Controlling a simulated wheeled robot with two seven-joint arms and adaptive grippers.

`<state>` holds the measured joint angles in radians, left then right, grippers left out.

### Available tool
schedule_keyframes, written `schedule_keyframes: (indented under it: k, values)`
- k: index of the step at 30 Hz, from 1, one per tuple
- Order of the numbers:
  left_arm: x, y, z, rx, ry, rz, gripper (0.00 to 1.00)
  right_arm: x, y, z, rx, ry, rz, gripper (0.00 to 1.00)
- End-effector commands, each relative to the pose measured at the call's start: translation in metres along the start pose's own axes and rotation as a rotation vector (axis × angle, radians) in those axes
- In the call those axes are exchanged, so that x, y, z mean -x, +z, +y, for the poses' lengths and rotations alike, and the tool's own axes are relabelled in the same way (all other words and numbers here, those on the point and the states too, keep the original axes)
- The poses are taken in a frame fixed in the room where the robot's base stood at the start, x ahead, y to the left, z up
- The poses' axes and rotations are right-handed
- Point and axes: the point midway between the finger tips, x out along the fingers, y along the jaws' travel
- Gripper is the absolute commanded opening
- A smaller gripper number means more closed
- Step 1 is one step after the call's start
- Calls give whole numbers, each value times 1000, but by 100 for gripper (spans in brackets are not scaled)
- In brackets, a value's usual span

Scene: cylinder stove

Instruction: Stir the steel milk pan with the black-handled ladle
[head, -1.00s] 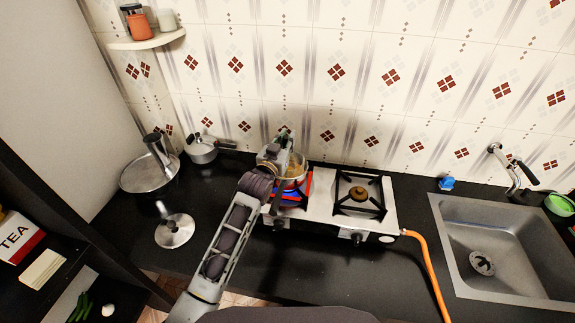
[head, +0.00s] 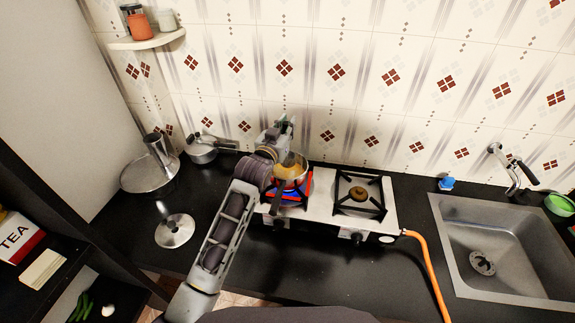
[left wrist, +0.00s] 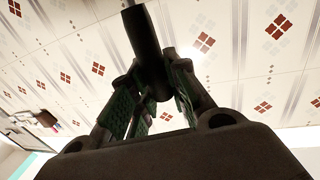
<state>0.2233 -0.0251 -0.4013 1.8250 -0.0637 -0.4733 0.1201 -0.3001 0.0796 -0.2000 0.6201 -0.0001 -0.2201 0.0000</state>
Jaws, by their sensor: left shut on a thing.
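The steel milk pan (head: 292,171) stands on the left burner of the stove, with yellowish-brown contents and its dark handle (head: 277,203) pointing to the front. My left gripper (head: 284,127) is above the back left of the pan, near the tiled wall. In the left wrist view my left gripper (left wrist: 155,100) is shut on the ladle's black handle (left wrist: 143,45), which stands between the green-padded fingers. The ladle's bowl cannot be made out; my gripper and arm hide part of the pan's left side. My right gripper is not in view.
The right burner (head: 358,194) is empty. An orange hose (head: 428,265) runs from the stove, left of the sink (head: 500,250). A large pan (head: 148,175), a lid (head: 175,230) and a lidded pot (head: 201,150) stand left. The counter's front strip is clear.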

Motion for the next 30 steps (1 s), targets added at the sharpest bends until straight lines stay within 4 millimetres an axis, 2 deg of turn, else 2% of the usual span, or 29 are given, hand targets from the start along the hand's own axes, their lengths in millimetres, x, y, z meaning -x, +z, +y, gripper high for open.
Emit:
schedule_keyframes:
  k: [21,30]
  values:
    - [0,-40,0,1,0,2,0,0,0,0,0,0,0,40]
    - [0,-47,0,1,1,2,0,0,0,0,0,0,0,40]
